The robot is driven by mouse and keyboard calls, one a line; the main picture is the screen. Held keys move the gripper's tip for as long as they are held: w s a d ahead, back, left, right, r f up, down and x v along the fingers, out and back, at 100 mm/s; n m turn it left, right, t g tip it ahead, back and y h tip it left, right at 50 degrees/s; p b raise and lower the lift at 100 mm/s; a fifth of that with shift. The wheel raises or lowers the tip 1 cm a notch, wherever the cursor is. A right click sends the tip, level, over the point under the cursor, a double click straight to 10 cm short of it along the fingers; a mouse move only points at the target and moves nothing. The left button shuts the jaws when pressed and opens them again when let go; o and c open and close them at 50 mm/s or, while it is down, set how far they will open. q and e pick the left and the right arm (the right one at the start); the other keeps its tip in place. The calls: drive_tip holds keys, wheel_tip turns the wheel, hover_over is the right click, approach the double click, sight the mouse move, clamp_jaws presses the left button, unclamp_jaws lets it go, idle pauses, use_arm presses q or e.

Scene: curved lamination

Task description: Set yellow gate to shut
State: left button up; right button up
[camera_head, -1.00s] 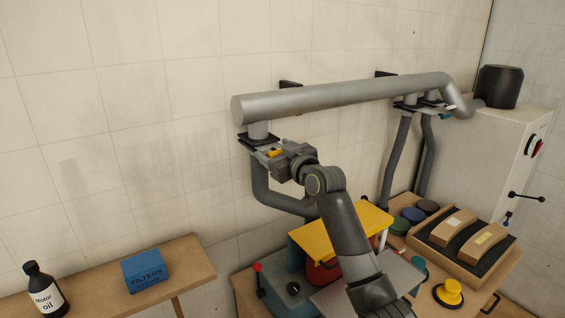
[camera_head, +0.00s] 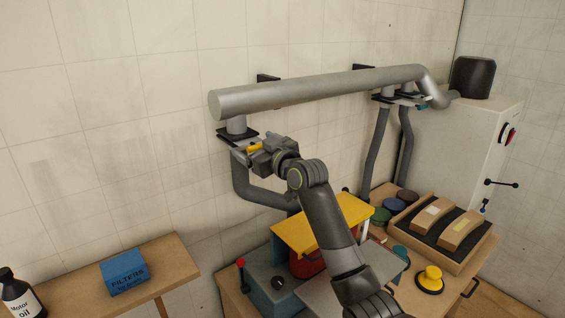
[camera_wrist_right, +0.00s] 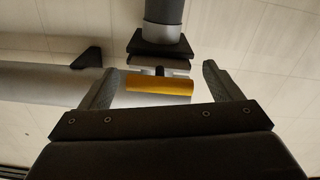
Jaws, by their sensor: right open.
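The yellow gate's handle (camera_head: 254,148) is a small yellow bar at the left drop of the grey overhead duct, under a dark flange (camera_head: 237,134). In the right wrist view the yellow bar (camera_wrist_right: 160,84) lies crosswise on a pale plate below the dark flange (camera_wrist_right: 160,45). My right gripper (camera_head: 249,152) is at this gate. In the wrist view its fingers (camera_wrist_right: 158,85) stand wide apart, one on each side of the bar, with gaps at both ends. The gripper is open and holds nothing. I cannot tell how far the gate's plate is pushed in. My left gripper is not in view.
The grey duct (camera_head: 310,88) runs along the wall just above my gripper, with a bent hose (camera_head: 250,188) below the gate. Two more gated drops (camera_head: 395,98) are at the right. A yellow-topped machine (camera_head: 305,230) and a bench with curved pieces (camera_head: 460,230) stand below.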

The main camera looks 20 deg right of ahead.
drive_tip(key=b+v, duration=0.4)
drive_tip(key=v, duration=1.2)
drive_tip(key=shift+b, duration=0.35)
drive_tip(key=shift+f, duration=0.15)
